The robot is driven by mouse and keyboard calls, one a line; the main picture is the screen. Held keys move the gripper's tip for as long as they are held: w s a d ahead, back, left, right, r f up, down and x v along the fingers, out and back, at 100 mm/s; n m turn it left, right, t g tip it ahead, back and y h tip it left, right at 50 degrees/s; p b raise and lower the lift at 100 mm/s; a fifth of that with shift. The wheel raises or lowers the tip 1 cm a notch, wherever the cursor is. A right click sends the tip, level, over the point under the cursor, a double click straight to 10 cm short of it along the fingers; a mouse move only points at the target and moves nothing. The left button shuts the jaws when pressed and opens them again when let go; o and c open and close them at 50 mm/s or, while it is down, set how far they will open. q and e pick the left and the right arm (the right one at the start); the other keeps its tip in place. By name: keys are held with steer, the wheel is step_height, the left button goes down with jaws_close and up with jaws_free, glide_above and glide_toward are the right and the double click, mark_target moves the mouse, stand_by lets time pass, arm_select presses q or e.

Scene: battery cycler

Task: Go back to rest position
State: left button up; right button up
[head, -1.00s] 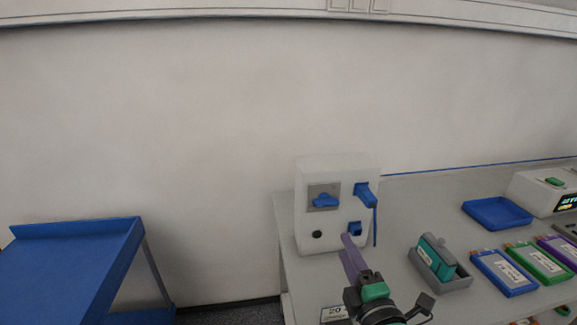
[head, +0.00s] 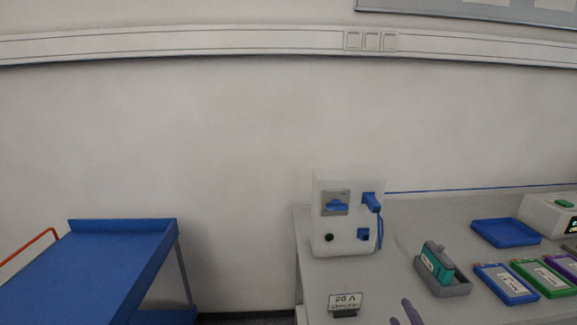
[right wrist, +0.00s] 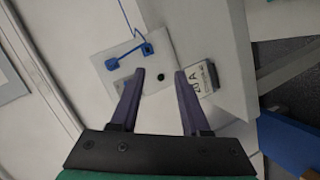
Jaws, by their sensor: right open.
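My right gripper (right wrist: 160,78) is open, with its two purple fingers apart and nothing between them in the right wrist view. In the head view only a purple fingertip of the right gripper (head: 412,312) shows at the bottom edge, in front of the bench. The white cycler box (head: 345,240) stands on the bench with a blue knob, a blue plug and a dark round button. It also shows beyond the fingers in the right wrist view (right wrist: 118,62). My left gripper is not in view.
A "20 A" sign (head: 345,301) stands at the bench's front left. A grey holder (head: 456,290) with a teal cell (head: 437,262), a blue tray (head: 506,233) and several coloured cells are to the right. A blue cart (head: 100,265) stands left, with a gap between.

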steer(key=s+f+m+g+y, duration=0.3)
steer(key=s+f+m+g, duration=0.7)
steer(key=s+f, duration=0.55)
step_height(320, 180, down, 25)
steer(key=s+g, duration=0.2)
steer(key=s, duration=0.1)
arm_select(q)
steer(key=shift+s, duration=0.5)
arm_select(e)
steer(key=s+d+f+n+g, duration=0.1)
steer(key=s+d+f, duration=0.2)
steer(key=s+f, duration=1)
steer(key=s, duration=0.3)
steer(key=shift+f, duration=0.15)
